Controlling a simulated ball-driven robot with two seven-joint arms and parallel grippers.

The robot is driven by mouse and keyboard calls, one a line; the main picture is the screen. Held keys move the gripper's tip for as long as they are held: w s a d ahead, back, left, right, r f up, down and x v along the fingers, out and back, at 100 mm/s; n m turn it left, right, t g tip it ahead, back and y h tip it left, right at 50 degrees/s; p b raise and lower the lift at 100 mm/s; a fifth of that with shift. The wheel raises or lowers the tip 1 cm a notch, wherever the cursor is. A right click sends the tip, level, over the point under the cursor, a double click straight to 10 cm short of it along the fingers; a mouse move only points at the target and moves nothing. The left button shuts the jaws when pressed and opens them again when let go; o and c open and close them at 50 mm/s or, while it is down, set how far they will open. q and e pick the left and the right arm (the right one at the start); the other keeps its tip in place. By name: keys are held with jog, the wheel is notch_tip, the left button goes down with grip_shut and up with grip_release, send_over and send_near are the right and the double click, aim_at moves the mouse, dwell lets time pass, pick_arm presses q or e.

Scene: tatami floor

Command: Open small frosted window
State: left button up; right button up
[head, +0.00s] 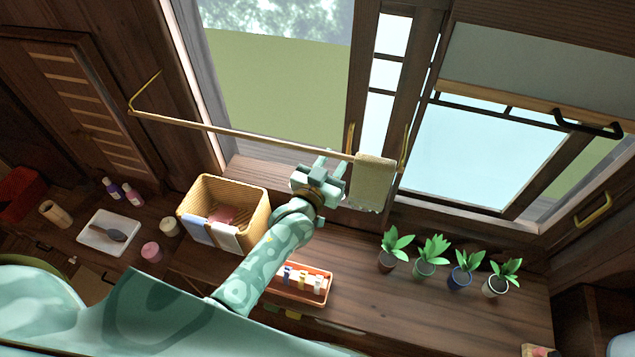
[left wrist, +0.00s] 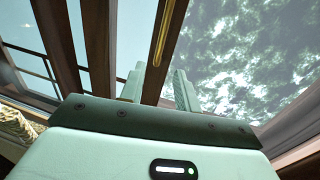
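A pale, milky window pane (head: 480,150) with dark bars fills the window's right side. Above it is a grey panel (head: 530,75) with a wooden lower edge and a black bar handle (head: 588,125); I cannot tell which one is the small frosted window. Upright brass handles sit on the middle frames (head: 350,137) and the right frame (head: 593,210). My left gripper (head: 328,168) is open and empty, below the towel rail and left of the towel. In the left wrist view its fingers (left wrist: 157,88) are apart before a dark frame, with a brass handle (left wrist: 165,35) beyond. My right gripper is out of view.
A brass towel rail (head: 240,134) with a beige towel (head: 372,188) crosses before the window. On the counter stand a wicker basket (head: 250,192), an orange tray (head: 318,272) and several potted plants (head: 430,262). Trees show through the left opening.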

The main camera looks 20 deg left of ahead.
pick_arm(q)
jog(key=s+a, duration=0.1)
jog(key=s, duration=0.8)
jog(key=shift+s+a+b, duration=0.15)
jog(key=shift+s+b, duration=0.15)
jog(key=shift+s, duration=0.05)
jog(key=s+a+r+m+g+y, duration=0.2)
jog(key=s+a+m+g+y, duration=0.45)
jog(key=s+a+g, duration=0.65)
jog(key=s+d+f+n+h+b, duration=0.1)
jog(key=s+f+b, duration=0.25)
jog(key=f, duration=0.95)
jog(key=s+d+f+h+b, duration=0.15)
jog(key=f+b, duration=0.35)
jog(key=f, duration=0.9)
jog(key=s+d+f+n+b, duration=0.1)
jog(key=s+f+b, duration=0.25)
jog(key=f, duration=0.95)
jog(key=s+f+n+g+b, duration=0.1)
jog(key=s+f+g+b, duration=0.1)
jog(key=s+f+b, duration=0.3)
jog(key=s+f+n+g+h+b, duration=0.1)
jog(key=s+f+b, duration=0.4)
jog(key=s+f, duration=0.9)
notch_tip(320, 180, down, 6)
jog(key=shift+g, duration=0.4)
